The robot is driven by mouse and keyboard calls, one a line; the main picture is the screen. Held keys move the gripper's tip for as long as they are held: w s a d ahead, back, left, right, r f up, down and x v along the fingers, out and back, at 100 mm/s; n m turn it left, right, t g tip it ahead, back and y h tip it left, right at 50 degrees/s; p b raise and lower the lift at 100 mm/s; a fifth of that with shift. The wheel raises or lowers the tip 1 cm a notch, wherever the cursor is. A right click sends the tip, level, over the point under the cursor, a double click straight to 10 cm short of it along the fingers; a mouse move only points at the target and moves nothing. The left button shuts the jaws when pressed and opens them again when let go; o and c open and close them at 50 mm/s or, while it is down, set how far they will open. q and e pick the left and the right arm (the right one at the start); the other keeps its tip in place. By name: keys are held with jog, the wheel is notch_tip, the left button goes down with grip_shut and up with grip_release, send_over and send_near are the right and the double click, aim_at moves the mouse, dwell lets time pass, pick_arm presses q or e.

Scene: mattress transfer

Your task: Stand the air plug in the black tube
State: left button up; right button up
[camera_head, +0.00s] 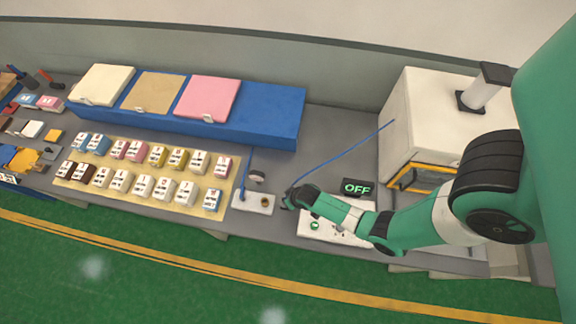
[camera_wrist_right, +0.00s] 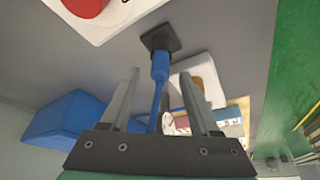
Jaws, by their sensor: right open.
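The blue air plug (camera_wrist_right: 160,66) is in the right wrist view, in line with a short black tube (camera_wrist_right: 157,40) on a square black base. Its end appears to sit in the tube's mouth. A thin blue hose trails from it between the fingers. My right gripper (camera_wrist_right: 160,74) is open, with one finger on each side of the plug and hose and a gap to both. In the head view my right gripper (camera_head: 290,199) is low over the bench and hides the plug and tube. My left gripper is not in view.
A white panel (camera_head: 318,233) with buttons lies beneath my right arm, beside an OFF sign (camera_head: 356,187). A white plate (camera_head: 246,207) with a brown hole is to the left. A white machine (camera_head: 425,110) stands right. A blue box (camera_head: 270,115) carries three coloured pads.

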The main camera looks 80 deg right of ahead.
jog(key=p+v, duration=0.5)
jog(key=v, duration=0.2)
jog(key=shift+r, duration=0.3)
dwell(0.3)
